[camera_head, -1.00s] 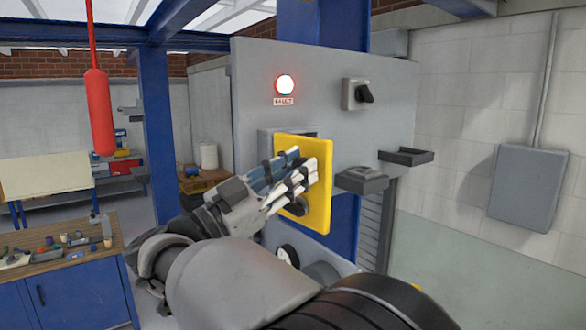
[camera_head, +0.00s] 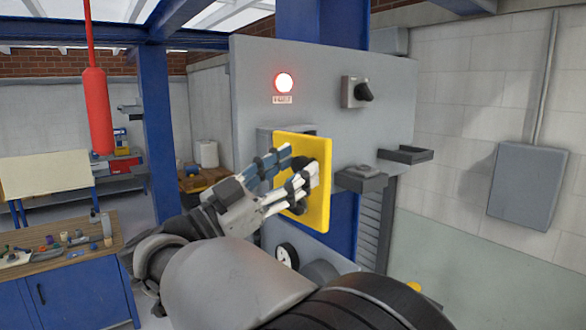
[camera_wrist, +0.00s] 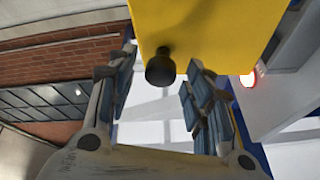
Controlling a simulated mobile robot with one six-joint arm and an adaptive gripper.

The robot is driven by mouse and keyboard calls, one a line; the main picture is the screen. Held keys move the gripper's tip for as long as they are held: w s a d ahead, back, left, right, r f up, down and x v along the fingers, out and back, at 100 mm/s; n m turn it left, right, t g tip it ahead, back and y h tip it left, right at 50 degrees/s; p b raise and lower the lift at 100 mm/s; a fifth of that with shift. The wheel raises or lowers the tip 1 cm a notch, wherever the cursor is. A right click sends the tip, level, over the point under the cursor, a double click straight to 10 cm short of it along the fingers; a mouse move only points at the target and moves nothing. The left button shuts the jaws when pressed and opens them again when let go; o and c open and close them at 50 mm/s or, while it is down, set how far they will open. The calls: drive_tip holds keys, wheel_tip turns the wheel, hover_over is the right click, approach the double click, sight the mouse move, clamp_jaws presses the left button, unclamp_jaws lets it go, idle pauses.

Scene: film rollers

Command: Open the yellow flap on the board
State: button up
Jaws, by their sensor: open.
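The yellow flap (camera_head: 318,208) is on the grey board (camera_head: 325,110). It stands out from the board in front of a grey box (camera_head: 266,143), and looks at least partly swung. My gripper (camera_head: 300,172) is in front of the flap's face, with its fingers spread. In the wrist view the flap (camera_wrist: 225,28) fills the top, and a dark round knob (camera_wrist: 160,68) sticks out from it. The knob lies between the two open fingers of my gripper (camera_wrist: 163,85); I cannot tell whether either finger touches it. In the head view the fingers partly hide the knob.
A lit red lamp (camera_head: 284,83), a black rotary switch (camera_head: 357,92) and grey brackets (camera_head: 362,180) are on the board. A red hanging cylinder (camera_head: 98,110) and a blue post (camera_head: 157,130) stand left. A workbench (camera_head: 60,275) is lower left.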

drive_tip(key=v, duration=1.1)
drive_tip(key=shift+s+a+f, duration=0.1)
drive_tip(key=shift+a, duration=0.05)
